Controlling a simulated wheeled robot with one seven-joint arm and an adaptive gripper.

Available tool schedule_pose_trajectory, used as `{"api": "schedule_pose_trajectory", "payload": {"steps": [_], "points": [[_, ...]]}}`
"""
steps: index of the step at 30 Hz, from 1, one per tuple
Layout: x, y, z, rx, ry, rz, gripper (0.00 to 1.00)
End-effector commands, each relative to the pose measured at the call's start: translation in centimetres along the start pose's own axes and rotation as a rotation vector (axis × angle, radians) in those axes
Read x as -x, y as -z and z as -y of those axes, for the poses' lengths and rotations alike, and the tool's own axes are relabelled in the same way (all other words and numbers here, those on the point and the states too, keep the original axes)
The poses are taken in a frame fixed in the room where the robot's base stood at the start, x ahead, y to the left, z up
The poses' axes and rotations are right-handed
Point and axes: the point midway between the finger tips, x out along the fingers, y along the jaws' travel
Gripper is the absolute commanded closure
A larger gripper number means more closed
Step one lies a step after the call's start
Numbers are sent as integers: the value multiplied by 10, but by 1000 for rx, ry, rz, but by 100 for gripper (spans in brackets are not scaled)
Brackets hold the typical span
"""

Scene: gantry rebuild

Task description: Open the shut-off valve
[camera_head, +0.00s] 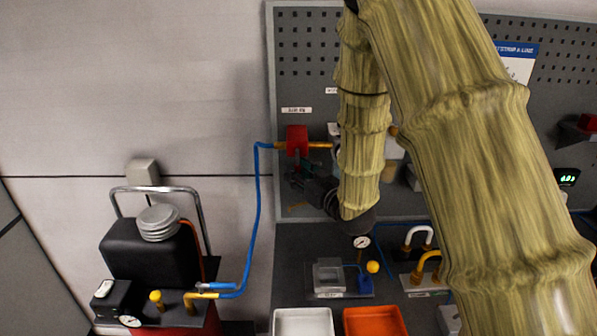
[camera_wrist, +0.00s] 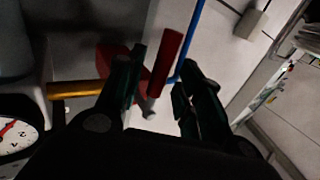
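The shut-off valve shows as a red body or handle (camera_head: 297,140) on the perforated panel, with a brass pipe (camera_head: 320,145) to its right. In the wrist view a red lever (camera_wrist: 168,62) stands between the fingertips of my gripper (camera_wrist: 162,65), near the left finger; a wider red part lies behind that finger. I cannot tell whether the finger touches the lever. The fingers are apart and hold nothing. The brass pipe (camera_wrist: 76,89) runs in from the left. In the head view my dark gripper (camera_head: 300,182) is just below the red valve, partly hidden by my arm.
A blue hose (camera_head: 258,200) drops from the valve to a black machine (camera_head: 150,250) at lower left. A pressure gauge (camera_wrist: 16,131) is close on the left in the wrist view. A white tray (camera_head: 276,322) and an orange tray (camera_head: 377,312) stand below. My arm hides much of the panel.

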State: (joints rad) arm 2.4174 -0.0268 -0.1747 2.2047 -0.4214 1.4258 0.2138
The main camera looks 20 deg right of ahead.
Motion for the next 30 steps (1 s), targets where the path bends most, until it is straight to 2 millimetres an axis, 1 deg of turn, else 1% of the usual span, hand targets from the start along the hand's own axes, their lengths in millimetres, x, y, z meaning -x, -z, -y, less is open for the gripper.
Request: {"api": "schedule_pose_trajectory", "payload": {"steps": [4,5,6,10,11,20,26,30], "points": [[-2,-3,0,-1,0,3,64],[-2,-3,0,-1,0,3,67],[-1,-3,0,-1,0,3,75],[-1,-2,0,-1,0,3,98],[-1,-2,0,-1,0,3,100],[-1,-3,0,-11,0,-5,100],[-4,-7,4,-85,0,-54,100],[-6,-6,7,-148,0,-97,100]]}}
